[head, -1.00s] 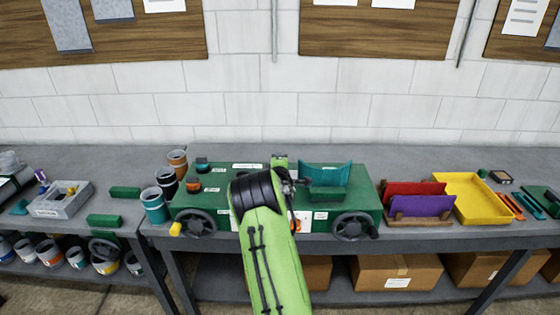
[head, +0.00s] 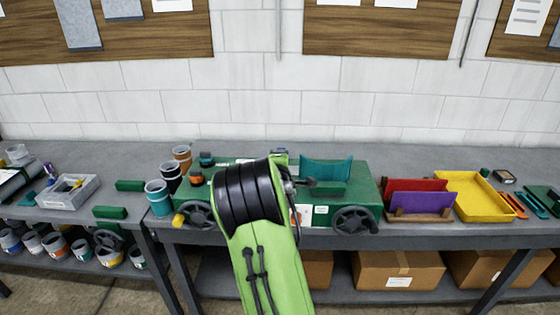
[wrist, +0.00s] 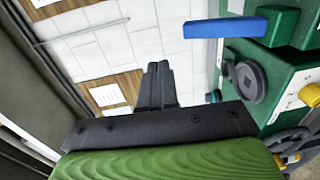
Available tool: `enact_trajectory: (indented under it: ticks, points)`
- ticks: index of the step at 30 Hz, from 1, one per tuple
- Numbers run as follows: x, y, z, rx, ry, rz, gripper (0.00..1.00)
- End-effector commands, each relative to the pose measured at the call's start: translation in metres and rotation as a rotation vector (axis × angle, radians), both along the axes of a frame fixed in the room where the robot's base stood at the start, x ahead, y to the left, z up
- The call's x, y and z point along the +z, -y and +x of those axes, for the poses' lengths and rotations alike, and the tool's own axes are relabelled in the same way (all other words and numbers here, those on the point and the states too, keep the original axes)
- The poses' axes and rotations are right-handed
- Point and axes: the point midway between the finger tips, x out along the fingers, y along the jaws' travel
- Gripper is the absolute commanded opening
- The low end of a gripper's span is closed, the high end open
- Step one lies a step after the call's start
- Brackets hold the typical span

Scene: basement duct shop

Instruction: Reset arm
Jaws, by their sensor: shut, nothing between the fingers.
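My gripper (wrist: 158,84) shows in the wrist view with its two dark fingers together and nothing between them. It points toward the block wall and touches nothing that I can see. In the head view my green arm rises in front of the green machine (head: 355,190) on the bench and covers its middle. The gripper itself is mostly hidden there behind the black arm joint. The green machine also shows at the right of the wrist view (wrist: 288,78), beside the fingers, with a blue bar (wrist: 225,28) and a grey round knob (wrist: 243,82).
The grey bench (head: 400,160) carries paint cans (head: 158,196) left of the machine, and a rack with red and purple panels (head: 420,215) and a yellow tray (head: 475,197) at right. Cardboard boxes (head: 398,268) sit on the lower shelf. The bench's back strip is clear.

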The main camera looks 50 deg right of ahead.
Motion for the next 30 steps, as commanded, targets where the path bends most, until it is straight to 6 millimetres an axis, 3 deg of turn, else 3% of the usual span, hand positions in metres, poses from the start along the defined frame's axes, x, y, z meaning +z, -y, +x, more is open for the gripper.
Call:
enact_trajectory:
  ticks: [22, 26, 30]
  points:
    - [0.006, -0.012, -0.007, 0.002, 0.011, 0.028, 0.00]
    - [0.020, -0.057, -0.014, 0.011, 0.102, 0.289, 0.00]
    - [0.031, -0.156, -0.042, 0.029, 0.173, 0.746, 0.00]
